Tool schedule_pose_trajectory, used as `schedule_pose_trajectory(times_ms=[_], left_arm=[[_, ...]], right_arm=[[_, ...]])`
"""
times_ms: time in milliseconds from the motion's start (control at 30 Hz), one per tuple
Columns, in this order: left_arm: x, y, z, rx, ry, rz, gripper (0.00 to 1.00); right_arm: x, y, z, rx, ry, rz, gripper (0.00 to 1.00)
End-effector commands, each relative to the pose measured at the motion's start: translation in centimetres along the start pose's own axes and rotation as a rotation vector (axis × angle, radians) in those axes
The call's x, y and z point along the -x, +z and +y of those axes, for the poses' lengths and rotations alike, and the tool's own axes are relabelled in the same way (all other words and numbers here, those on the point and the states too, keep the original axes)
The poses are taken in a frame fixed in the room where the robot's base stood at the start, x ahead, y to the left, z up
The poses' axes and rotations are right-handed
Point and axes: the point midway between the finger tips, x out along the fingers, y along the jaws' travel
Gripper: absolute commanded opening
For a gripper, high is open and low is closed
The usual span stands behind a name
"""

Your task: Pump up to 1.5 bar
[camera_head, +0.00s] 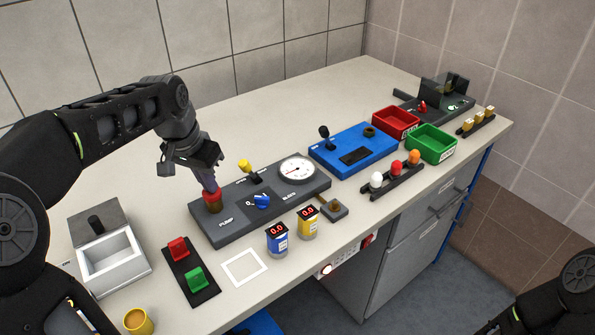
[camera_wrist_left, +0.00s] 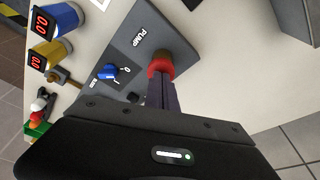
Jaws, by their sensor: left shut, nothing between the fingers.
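The grey pump panel (camera_head: 238,228) lies on the table and bears the label PUMP. A red-topped pump button with a brownish base (camera_head: 212,201) sits at its left end. My left gripper (camera_head: 213,186) is shut and empty, with its fingertips at the top of the red button; it seems to touch it. The left wrist view shows the shut fingers against the red button (camera_wrist_left: 158,68). A round white gauge (camera_head: 297,169) is at the panel's right; its reading is too small to tell. A blue knob (camera_head: 262,201) and a yellow-topped lever (camera_head: 245,166) sit between them.
Blue (camera_head: 277,240) and yellow (camera_head: 307,222) cans with 0.0 displays stand in front of the panel. A white box (camera_head: 108,252) and red and green switches (camera_head: 188,268) are at left. A blue panel (camera_head: 355,149) and red (camera_head: 396,122) and green (camera_head: 431,143) bins are at right.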

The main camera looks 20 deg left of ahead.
Motion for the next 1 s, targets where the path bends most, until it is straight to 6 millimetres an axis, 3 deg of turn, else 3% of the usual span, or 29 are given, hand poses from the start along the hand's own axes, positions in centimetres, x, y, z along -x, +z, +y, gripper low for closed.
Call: schedule_pose_trajectory(times_ms=[400, 1000], left_arm=[[3.6, -0.9, 0.0, 0.0, 0.001, -0.001, 0.0], [3.6, -0.9, 0.0, 0.0, 0.0, 0.0, 0.0]], right_arm=[[2.9, 0.0, -1.1, 0.0, 0.0, 0.0, 0.0], [2.8, 0.0, -1.1, 0.0, 0.0, 0.0, 0.0]])
